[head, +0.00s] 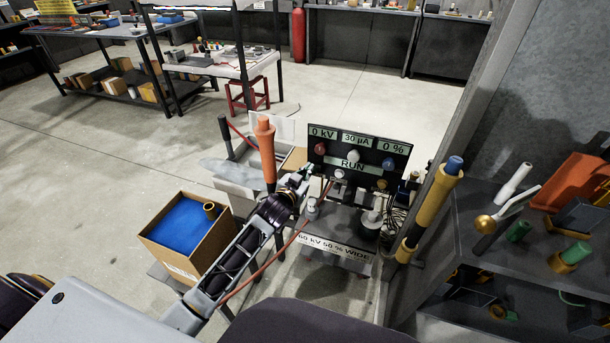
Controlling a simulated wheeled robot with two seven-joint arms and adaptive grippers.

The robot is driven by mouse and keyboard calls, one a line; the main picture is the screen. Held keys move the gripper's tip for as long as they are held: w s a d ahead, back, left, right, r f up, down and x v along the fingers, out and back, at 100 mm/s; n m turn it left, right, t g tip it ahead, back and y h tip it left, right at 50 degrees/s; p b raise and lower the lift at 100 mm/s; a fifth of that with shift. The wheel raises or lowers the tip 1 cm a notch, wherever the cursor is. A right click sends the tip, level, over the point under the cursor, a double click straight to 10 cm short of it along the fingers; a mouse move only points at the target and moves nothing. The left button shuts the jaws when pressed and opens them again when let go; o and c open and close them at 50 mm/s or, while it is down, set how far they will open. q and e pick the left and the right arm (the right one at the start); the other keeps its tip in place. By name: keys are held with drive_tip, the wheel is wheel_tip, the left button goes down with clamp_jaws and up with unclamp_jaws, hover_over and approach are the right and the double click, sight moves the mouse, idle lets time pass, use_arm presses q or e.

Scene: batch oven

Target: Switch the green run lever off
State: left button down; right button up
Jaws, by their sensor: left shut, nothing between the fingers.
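The dark control panel (359,149) stands in the middle of the head view. It shows "0 kV", "30 µA" and "0 %" displays, with a lit green RUN sign (352,165) below. A red knob (319,149), a white knob (352,156) and a blue knob (388,163) sit on its face. I cannot make out a green lever on it; small fittings below the sign are partly hidden. My left gripper (309,171) is shut and empty, close to the panel's lower left. I cannot tell whether it touches anything. My right gripper is not in view.
An orange-handled post (265,145) rises just left of my left gripper. A cardboard box (196,262) with a blue lining stands left of my arm. A red cable (268,262) runs beside it. A yellow post (435,205) and a cluttered grey shelf (520,250) stand right.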

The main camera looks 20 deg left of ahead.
sight(315, 171)
use_arm(q)
drive_tip(key=shift+w+d+f, duration=0.15)
drive_tip(key=shift+w+f, duration=0.1)
drive_tip(key=shift+w, duration=1)
drive_tip(key=shift+w+d+f, duration=0.1)
drive_tip(key=shift+w+f, duration=0.1)
drive_tip(key=shift+w, duration=1)
drive_tip(key=shift+w+d+f, duration=0.15)
drive_tip(key=shift+w+f, duration=0.1)
drive_tip(key=shift+w, duration=1)
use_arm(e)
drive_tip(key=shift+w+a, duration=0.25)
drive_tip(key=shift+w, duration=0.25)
use_arm(q)
drive_tip(key=shift+s+b, duration=0.1)
drive_tip(key=shift+b, duration=0.3)
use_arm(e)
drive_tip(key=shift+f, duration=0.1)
use_arm(q)
drive_tip(key=shift+f, duration=0.1)
drive_tip(key=shift+b, duration=0.4)
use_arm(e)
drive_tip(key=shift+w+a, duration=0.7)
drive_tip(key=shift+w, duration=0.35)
use_arm(q)
drive_tip(key=shift+s, duration=0.1)
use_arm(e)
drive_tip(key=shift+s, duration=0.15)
